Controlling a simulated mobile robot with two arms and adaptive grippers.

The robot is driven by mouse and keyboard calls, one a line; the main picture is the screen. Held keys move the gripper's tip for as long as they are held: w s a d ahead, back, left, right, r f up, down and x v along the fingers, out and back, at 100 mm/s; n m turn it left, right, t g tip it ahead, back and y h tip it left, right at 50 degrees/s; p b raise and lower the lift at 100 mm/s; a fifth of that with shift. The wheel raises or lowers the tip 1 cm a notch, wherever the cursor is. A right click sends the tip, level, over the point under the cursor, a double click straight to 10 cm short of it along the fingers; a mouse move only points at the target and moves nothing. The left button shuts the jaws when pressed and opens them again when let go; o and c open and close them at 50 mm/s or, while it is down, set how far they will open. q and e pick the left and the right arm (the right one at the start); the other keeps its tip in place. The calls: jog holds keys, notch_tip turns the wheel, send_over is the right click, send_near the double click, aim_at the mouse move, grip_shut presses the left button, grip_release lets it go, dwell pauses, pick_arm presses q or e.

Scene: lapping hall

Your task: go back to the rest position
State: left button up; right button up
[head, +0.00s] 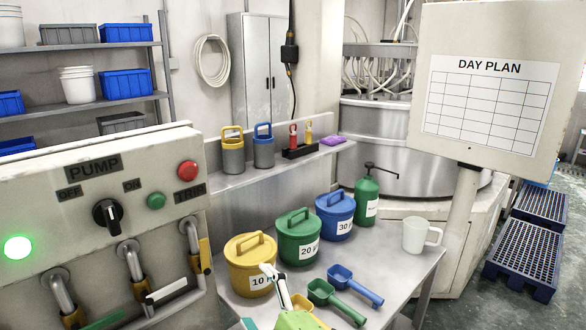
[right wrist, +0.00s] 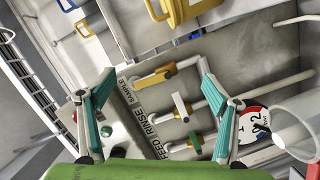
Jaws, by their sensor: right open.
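My right gripper (head: 281,290) comes in at the bottom middle of the head view, in front of the yellow lidded bucket (head: 250,262) and near the bench's front edge. In the right wrist view the right gripper (right wrist: 157,68) has its two teal-padded fingers spread wide, with nothing between them held. Beyond the fingers lie the valve levers, one yellow (right wrist: 155,77), one white (right wrist: 180,107) and one green (right wrist: 194,141). The gripper appears clear of them. My left gripper is not in view.
The pump panel (head: 60,205) stands close on the left. The steel bench (head: 398,268) carries green (head: 299,248) and blue (head: 335,228) buckets, a green scoop (head: 320,290), a blue scoop (head: 342,275), a green bottle (head: 366,200) and a white jug (head: 415,236). Floor shows at right.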

jog(key=s+d+f+m+h, duration=0.1)
jog(key=d+f+m, duration=0.1)
jog(key=s+d+f+m+h, duration=0.1)
jog(key=d+f+m, duration=0.1)
jog(key=d, duration=0.1)
jog(key=s+d+f+m+g+h, duration=0.1)
jog(key=d+f+m, duration=0.1)
jog(key=d, duration=0.1)
jog(key=shift+s+d+f+m+h, duration=0.1)
jog(key=shift+s+f+m+h, duration=0.1)
jog(key=shift+f+m+h, duration=0.15)
jog(key=s+d+f+m+g+h, duration=0.3)
jog(key=s+d+f+m+g, duration=0.2)
jog(key=s+d+f, duration=0.6)
jog(key=s+d+f+m+g+h, duration=0.2)
jog(key=s+d+f+m+g, duration=0.3)
jog(key=s+d, duration=0.8)
jog(key=s+a+f, duration=0.2)
jog(key=f, duration=1.1)
jog(key=s+a+f, duration=0.1)
jog(key=s+f, duration=0.2)
jog(key=f, duration=1)
jog(key=s+d+f+g, duration=0.2)
jog(key=s+f, duration=1.4)
jog(key=shift+s+d, duration=0.2)
jog(key=shift+d, duration=0.2)
